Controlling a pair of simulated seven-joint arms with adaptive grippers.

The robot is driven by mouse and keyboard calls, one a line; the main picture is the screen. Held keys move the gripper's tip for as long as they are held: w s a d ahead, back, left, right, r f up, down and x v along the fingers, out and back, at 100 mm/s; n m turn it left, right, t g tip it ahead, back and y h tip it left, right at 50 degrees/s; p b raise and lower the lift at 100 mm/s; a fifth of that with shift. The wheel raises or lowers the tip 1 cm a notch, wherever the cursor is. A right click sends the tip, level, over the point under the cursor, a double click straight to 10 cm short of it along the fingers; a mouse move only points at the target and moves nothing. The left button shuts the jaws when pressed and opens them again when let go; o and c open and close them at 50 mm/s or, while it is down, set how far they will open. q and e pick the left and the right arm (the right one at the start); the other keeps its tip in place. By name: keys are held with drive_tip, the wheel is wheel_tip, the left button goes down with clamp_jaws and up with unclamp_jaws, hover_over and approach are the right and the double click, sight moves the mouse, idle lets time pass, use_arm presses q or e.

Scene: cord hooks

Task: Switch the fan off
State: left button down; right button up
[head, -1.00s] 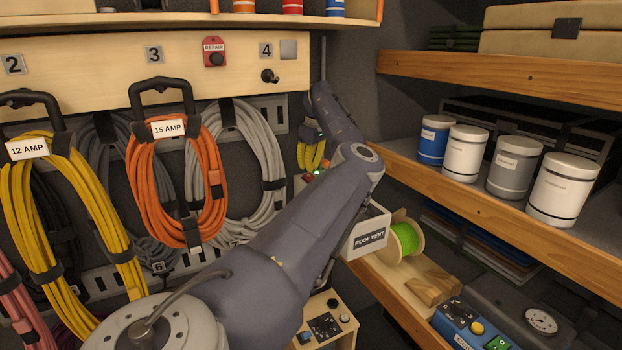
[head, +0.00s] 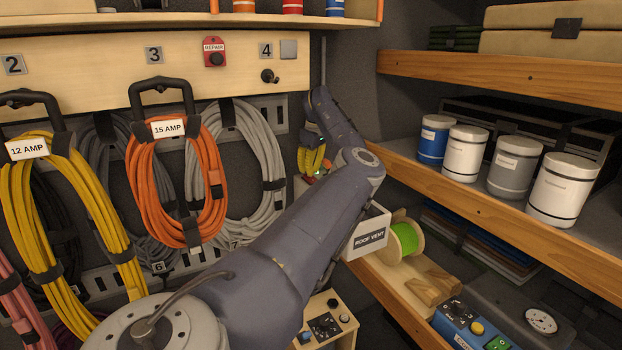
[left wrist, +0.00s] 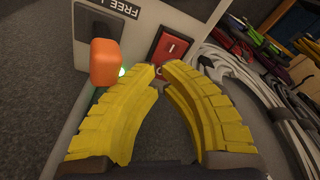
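A red rocker switch (left wrist: 170,52) marked I, with a second mark partly covered, is on a pale panel (left wrist: 190,18) in the left wrist view. An orange knob or lever (left wrist: 104,62) stands out beside it, and a green light (left wrist: 122,71) glows between them. My left gripper (left wrist: 160,68) has yellow fingers with tips nearly together and nothing held. The tips overlap the switch's lower edge; I cannot tell whether they touch it. No fan is recognisable. My right gripper is out of view.
A box labelled ROOF VENT (head: 370,238) and a green spool (head: 404,238) are right of my arm. Orange (head: 165,190) and yellow (head: 60,220) cords hang at left. A wooden shelf (head: 500,205) with several cans runs along the right. Grey cables (left wrist: 255,80) lie right of the panel.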

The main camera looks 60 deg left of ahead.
use_arm(q)
drive_tip(key=shift+f, duration=0.2)
drive_tip(key=shift+r, duration=0.1)
drive_tip(key=shift+r, duration=3.4)
